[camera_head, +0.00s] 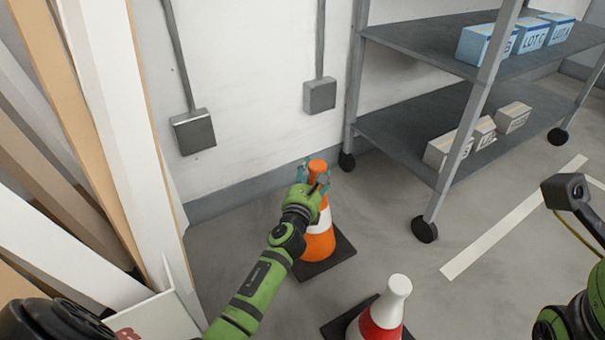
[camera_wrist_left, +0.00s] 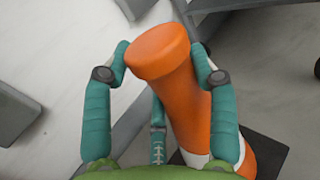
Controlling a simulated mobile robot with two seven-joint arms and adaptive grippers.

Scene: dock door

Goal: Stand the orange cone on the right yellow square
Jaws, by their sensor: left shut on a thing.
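The orange cone (camera_head: 319,246) has a white band and a square black base. It stands upright near the wall; I cannot tell whether its base bears fully on the floor. My left gripper (camera_head: 315,174) is shut around the cone's neck, just below the top. In the left wrist view the cone (camera_wrist_left: 190,95) lies between the teal fingers of my left gripper (camera_wrist_left: 160,62), its rounded top showing between them. No yellow square shows in either view. My right gripper is not in view; only part of my right arm shows at the lower right.
A red and white cone (camera_head: 380,325) stands close in front, partly cut off. A wheeled grey shelf (camera_head: 415,140) with boxes is at the back right. Boards (camera_head: 110,130) lean at the left. A white floor line (camera_head: 510,222) crosses the open floor at right.

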